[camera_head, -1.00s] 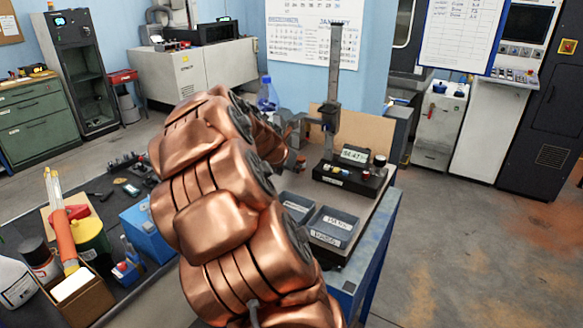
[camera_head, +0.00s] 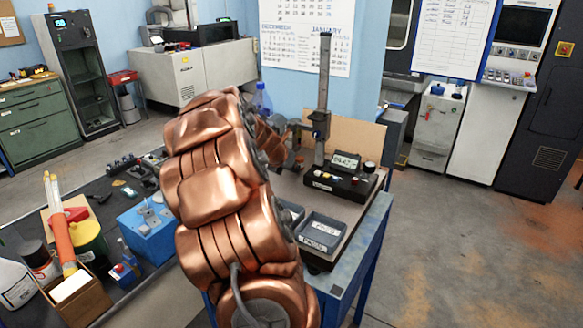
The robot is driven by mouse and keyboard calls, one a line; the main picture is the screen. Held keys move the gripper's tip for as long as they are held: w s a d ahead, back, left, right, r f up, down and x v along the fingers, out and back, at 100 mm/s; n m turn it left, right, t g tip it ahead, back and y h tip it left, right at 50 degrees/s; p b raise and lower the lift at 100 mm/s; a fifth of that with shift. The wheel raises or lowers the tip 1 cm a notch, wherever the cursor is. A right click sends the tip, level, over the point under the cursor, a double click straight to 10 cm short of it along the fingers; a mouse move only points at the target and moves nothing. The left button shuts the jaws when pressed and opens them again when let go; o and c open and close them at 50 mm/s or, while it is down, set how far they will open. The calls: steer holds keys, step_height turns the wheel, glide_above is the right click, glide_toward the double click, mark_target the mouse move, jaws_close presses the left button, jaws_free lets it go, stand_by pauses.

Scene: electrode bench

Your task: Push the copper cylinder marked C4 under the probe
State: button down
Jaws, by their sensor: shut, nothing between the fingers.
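The probe stand (camera_head: 323,95) is a tall dark upright post with a carriage, at the back of the small bench. The probe tip itself is too small to tell apart. My gripper (camera_head: 296,164) is just left of the stand, small and partly hidden behind my copper-coloured arm; it is shut and empty. I cannot pick out a copper cylinder marked C4; my arm covers much of the bench's left side. No C4 marking is legible.
A black meter box (camera_head: 340,184) with a display stands before the post. A grey labelled tray (camera_head: 321,232) lies nearer, with another partly hidden beside it. Open floor lies right of the bench.

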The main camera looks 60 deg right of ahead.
steer(key=a, duration=0.4)
steer(key=shift+w+a+r, duration=0.1)
steer(key=shift+w+a, duration=0.15)
steer(key=shift+w, duration=0.05)
steer(key=b+v, duration=0.2)
steer(key=v, duration=0.7)
steer(key=shift+r+b, duration=0.3)
steer(key=shift+a+f, duration=0.1)
steer(key=shift+a, duration=0.25)
steer(key=a+f+m+y, duration=0.2)
steer(key=a+m, duration=0.1)
steer(key=a, duration=0.6)
steer(key=a+f+m+t+y, duration=0.15)
steer(key=a+m, duration=0.25)
steer(key=a, duration=0.5)
steer(key=a+f+m+g+y, duration=0.1)
steer(key=a+f+m+y, duration=0.15)
steer(key=a, duration=0.65)
steer(key=s+a+f+m+y, duration=0.1)
steer(key=s+a+f+m, duration=0.1)
steer(key=s+a, duration=0.4)
steer(key=s+a+f+m+g+y, duration=0.1)
steer(key=s+a+m, duration=0.4)
steer(key=a, duration=0.8)
steer(key=shift+s+f+y, duration=0.45)
steer(key=shift+f+y, duration=0.05)
steer(key=shift+f, duration=0.45)
